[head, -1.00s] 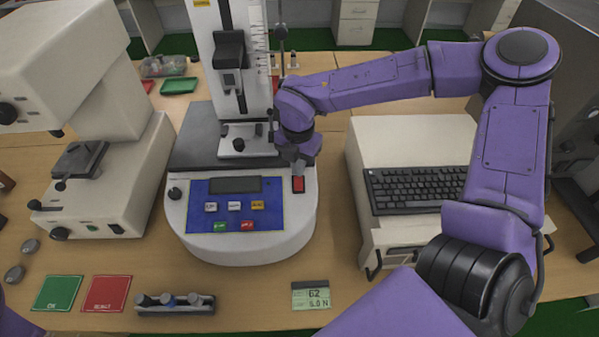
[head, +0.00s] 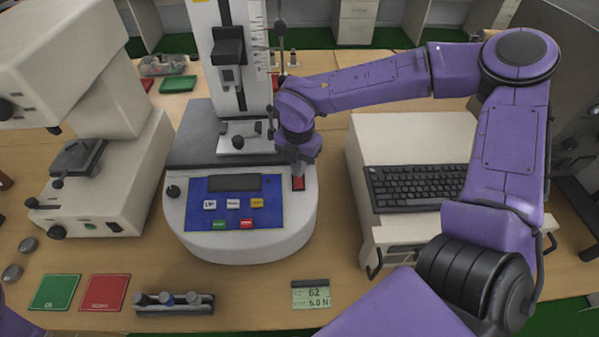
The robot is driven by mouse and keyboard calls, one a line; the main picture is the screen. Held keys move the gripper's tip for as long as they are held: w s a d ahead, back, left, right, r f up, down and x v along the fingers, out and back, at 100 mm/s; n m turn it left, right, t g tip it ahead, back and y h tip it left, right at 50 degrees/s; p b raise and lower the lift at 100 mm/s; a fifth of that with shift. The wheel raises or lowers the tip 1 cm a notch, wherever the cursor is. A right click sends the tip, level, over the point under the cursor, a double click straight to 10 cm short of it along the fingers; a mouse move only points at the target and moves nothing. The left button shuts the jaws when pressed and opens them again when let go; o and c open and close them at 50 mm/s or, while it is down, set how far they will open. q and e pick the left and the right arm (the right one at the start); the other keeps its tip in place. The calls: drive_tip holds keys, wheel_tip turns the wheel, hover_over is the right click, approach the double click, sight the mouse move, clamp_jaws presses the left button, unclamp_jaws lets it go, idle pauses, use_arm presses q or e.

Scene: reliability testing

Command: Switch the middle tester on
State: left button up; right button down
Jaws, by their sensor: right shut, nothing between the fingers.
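The middle tester (head: 240,245) is a white rounded base with a tall column and ruler scale. Its blue panel (head: 272,213) carries a dark blank display (head: 233,183) and several coloured buttons. A red rocker switch (head: 298,184) sits at the right of the panel. My right gripper (head: 298,170) is shut and empty, pointing down at the switch's back edge. Its tips cover the far end of the switch; I cannot tell whether they touch it. Of my left arm, only a purple bit shows at the lower left edge; its gripper is out of view.
A white tester (head: 100,195) stands at left. A keyboard (head: 418,186) lies on a pale machine at right. Green (head: 55,292) and red (head: 105,292) cards, a holder of small parts (head: 174,309) and a small display (head: 311,294) lie along the front edge.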

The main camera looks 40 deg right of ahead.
drive_tip(key=shift+f, duration=0.4)
wheel_tip(320, 180, up, 7)
drive_tip(key=p, duration=0.5)
idle(0.6)
